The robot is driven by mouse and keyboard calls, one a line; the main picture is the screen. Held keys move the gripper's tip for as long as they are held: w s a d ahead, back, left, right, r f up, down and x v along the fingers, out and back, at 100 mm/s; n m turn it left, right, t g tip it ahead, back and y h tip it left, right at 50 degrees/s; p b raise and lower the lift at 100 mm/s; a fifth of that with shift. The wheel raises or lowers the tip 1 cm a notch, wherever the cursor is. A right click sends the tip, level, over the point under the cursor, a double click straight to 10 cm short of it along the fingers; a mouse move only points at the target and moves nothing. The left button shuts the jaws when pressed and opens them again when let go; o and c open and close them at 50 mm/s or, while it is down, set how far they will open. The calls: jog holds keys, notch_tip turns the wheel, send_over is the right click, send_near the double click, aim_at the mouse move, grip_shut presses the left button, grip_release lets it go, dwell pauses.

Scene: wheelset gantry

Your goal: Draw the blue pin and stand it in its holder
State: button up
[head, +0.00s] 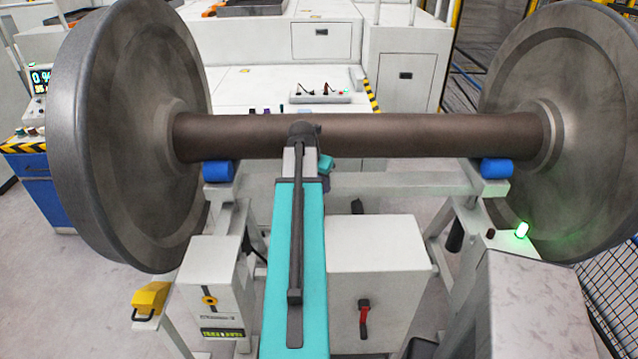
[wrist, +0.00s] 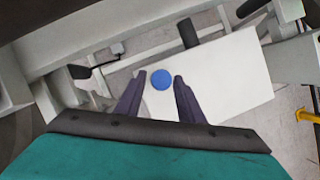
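In the wrist view, a round blue pin head (wrist: 162,79) shows on the white box (wrist: 222,75), near its left edge. My gripper (wrist: 158,77) is open, with its two dark purple fingers on either side of the blue head in the picture. Nothing is visibly gripped, and I cannot tell how far the fingertips are above it. In the head view, my teal arm hides the pin and most of the gripper. I cannot make out the pin's holder for certain.
A wheelset axle (head: 420,135) crosses in front of me, near blue rollers (head: 218,171). The white box (head: 378,262) with a red lever (head: 364,318) stands below. A light tray (head: 318,98) with small items lies on the back bench. A green lamp (head: 522,230) glows at right.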

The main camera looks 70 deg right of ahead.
dwell(0.4)
jog(key=shift+b+v, duration=1.7)
jog(key=shift+v, duration=5.2)
